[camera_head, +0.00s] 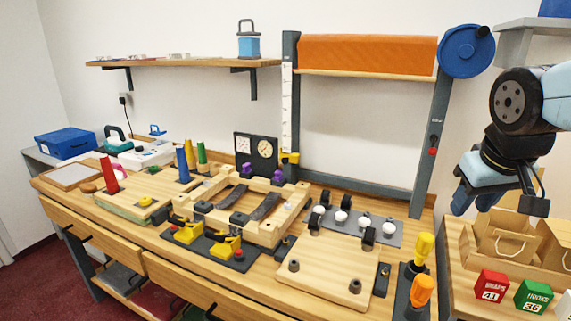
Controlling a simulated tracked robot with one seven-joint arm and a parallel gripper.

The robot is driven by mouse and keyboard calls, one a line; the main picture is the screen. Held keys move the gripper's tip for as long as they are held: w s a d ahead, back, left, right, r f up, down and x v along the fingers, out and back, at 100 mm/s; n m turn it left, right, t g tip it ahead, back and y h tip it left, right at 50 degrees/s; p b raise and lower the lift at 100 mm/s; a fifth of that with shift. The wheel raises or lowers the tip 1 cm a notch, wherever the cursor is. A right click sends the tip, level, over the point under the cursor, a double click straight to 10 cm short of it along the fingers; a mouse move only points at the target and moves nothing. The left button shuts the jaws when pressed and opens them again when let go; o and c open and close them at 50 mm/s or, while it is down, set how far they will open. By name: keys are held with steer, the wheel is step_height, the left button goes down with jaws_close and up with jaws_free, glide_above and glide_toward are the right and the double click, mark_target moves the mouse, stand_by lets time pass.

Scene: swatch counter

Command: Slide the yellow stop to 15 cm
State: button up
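The yellow stop (290,158) sits near the foot of the left grey post of the tall frame. It is right at the lower end of a white scale strip (286,110) on that post. The scale's figures are too small to read. My gripper (499,203) hangs in the air at the far right, well to the right of the frame and the stop. Its two dark fingers are spread apart with nothing between them.
The frame holds an orange roll (368,53) and a blue wheel (467,50). A wooden clamp jig (240,205), gauges (256,148) and a board with knobs (330,270) crowd the bench before the stop. The air between is clear.

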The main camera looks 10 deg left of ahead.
steer(key=shift+o, duration=1.1)
steer(key=w+f+n+g+h, duration=0.1)
steer(key=w+f+n, duration=0.1)
steer(key=w, duration=0.6)
steer(key=shift+w+a+f+n+h, duration=0.25)
steer(key=shift+n+h, duration=0.15)
steer(key=shift+n, duration=0.5)
steer(key=w+a+f+n+h, duration=0.2)
steer(key=w+a+f+n, duration=0.15)
steer(key=w, duration=0.45)
steer(key=n+t, duration=1.4)
steer(key=n, duration=0.9)
glide_toward(284, 161)
steer(key=shift+h, duration=0.3)
steer(key=x, duration=0.8)
steer(key=shift+w+a, duration=0.15)
jaws_close()
